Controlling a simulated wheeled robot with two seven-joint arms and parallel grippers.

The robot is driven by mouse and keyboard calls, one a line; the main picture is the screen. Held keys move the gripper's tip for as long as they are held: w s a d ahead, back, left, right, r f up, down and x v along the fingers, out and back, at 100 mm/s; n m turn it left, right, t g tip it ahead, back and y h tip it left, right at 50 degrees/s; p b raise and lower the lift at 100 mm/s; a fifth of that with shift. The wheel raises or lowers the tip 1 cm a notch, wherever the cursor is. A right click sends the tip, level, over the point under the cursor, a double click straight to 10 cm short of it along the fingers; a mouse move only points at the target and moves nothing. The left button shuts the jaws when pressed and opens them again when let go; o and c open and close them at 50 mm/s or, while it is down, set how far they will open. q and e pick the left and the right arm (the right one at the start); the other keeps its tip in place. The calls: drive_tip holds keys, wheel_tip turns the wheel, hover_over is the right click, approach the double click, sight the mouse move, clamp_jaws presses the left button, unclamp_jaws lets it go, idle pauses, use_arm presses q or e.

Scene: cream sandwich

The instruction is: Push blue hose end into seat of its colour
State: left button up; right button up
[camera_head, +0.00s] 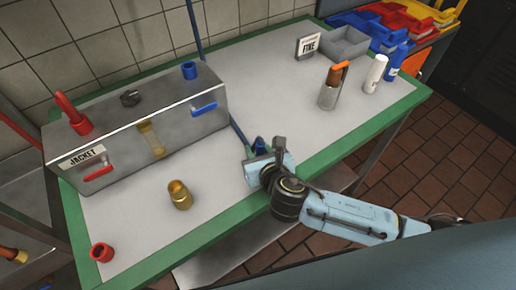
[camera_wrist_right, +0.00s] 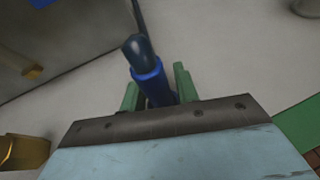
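The blue hose (camera_head: 196,25) comes down from the top, passes behind the metal box and reaches the table on its right. Its blue hose end (camera_head: 258,146) is at my right gripper (camera_head: 265,160), low over the table right of the box. In the wrist view the blue hose end (camera_wrist_right: 150,82) sits between the two green fingers of my right gripper (camera_wrist_right: 158,90), which look closed on it. A short blue seat (camera_head: 189,70) stands on the box top at its right end, apart from the hose end. My left gripper is not in view.
The metal box (camera_head: 190,125) labelled JACKET bears a red hose (camera_head: 66,107) in a red seat, a dark knob (camera_head: 130,98) and red and blue levers. A brass piece (camera_head: 180,195) and red ring (camera_head: 102,252) stand in front. Bottles and a grey bin (camera_head: 345,45) stand right.

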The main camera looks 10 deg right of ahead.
drive_tip(key=shift+o, duration=1.2)
drive_tip(key=p+v, duration=0.1)
drive_tip(key=v, duration=1.2)
drive_tip(key=shift+s+p, duration=0.2)
drive_tip(key=shift+p, duration=0.2)
drive_tip(key=shift+r, duration=0.1)
